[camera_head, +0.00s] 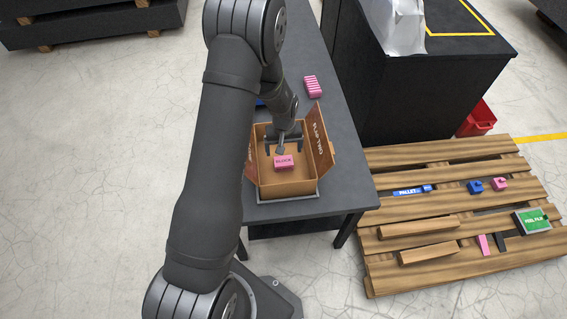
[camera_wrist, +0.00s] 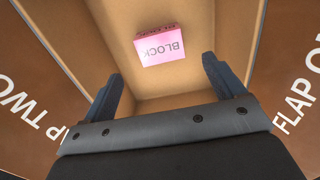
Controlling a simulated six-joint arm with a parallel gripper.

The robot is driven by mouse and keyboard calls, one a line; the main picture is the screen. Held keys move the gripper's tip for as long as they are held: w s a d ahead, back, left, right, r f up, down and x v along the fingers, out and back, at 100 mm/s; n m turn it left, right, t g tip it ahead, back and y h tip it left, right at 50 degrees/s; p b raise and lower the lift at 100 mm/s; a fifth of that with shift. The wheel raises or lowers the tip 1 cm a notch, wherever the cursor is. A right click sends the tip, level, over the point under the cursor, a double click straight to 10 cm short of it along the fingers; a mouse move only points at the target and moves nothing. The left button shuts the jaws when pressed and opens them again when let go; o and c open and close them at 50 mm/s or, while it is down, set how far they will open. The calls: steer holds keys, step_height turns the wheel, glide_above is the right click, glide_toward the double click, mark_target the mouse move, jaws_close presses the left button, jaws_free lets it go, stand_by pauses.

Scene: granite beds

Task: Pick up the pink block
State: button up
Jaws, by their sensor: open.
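The pink block (camera_head: 284,162), marked "BLOCK", lies inside an open cardboard box (camera_head: 287,188) on the dark table. In the wrist view the pink block (camera_wrist: 159,46) lies on the box floor, ahead of the fingers and roughly centred between them. My gripper (camera_head: 284,143) reaches down into the box, and its two fingers (camera_wrist: 163,83) are wide apart with nothing between them. The block is apart from both fingers. The box flaps stand open, one marked "FLAP TWO" (camera_head: 318,143).
A pink ridged piece (camera_head: 313,87) lies on the table (camera_head: 349,186) behind the box. The box walls rise close around the gripper. A wooden pallet (camera_head: 400,284) with several small items stands at the right, and a red bin (camera_head: 477,120) is behind it.

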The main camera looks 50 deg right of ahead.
mark_target(284, 161)
step_height(284, 161, down, 8)
steer(key=shift+f, duration=0.1)
stand_by(0.4)
steer(key=c, duration=1.3)
